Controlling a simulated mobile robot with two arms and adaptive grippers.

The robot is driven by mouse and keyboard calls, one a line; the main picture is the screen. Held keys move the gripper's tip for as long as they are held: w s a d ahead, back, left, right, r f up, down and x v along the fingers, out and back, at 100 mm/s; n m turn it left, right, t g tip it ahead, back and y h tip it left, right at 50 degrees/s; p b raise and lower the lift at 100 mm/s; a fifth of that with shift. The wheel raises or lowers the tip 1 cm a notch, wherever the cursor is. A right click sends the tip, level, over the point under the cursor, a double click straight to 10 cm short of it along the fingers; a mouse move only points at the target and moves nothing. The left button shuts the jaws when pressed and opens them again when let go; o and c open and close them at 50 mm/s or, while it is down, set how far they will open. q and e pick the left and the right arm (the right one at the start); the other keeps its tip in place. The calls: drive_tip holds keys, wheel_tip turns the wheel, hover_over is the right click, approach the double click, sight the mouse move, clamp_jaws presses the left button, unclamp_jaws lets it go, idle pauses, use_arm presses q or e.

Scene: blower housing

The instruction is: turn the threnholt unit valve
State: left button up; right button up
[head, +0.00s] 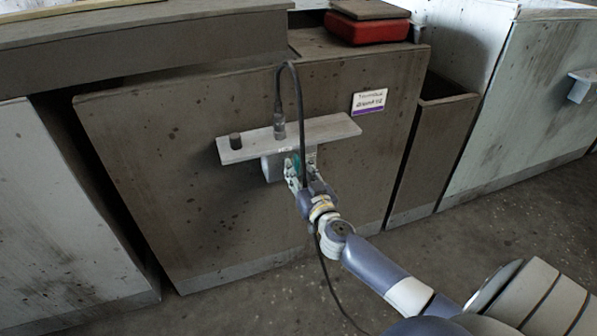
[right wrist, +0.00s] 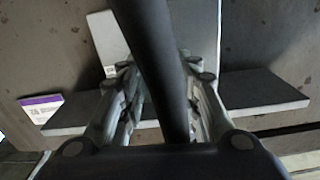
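The brown cabinet front (head: 190,200) carries a white and purple label (head: 369,101), whose small print I cannot read surely. It also shows in the right wrist view (right wrist: 41,108). Left of it a pale grey plate (head: 338,130) sticks out, with a grey block (head: 273,169) under it. A bit of teal, perhaps the valve's handle, shows by the block. My right gripper (head: 296,174) is at this block, below the plate. In the right wrist view its fingertips (right wrist: 158,75) are apart, before the grey block (right wrist: 105,35). What is between them is hidden. My left gripper is out of view.
A black hose (head: 299,100) loops from a fitting (head: 279,127) on the plate and hangs across my right gripper. A red case (head: 367,29) lies on top. The floor in front is clear.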

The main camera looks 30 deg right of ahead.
drive_tip(key=shift+w, duration=0.2)
clamp_jaws()
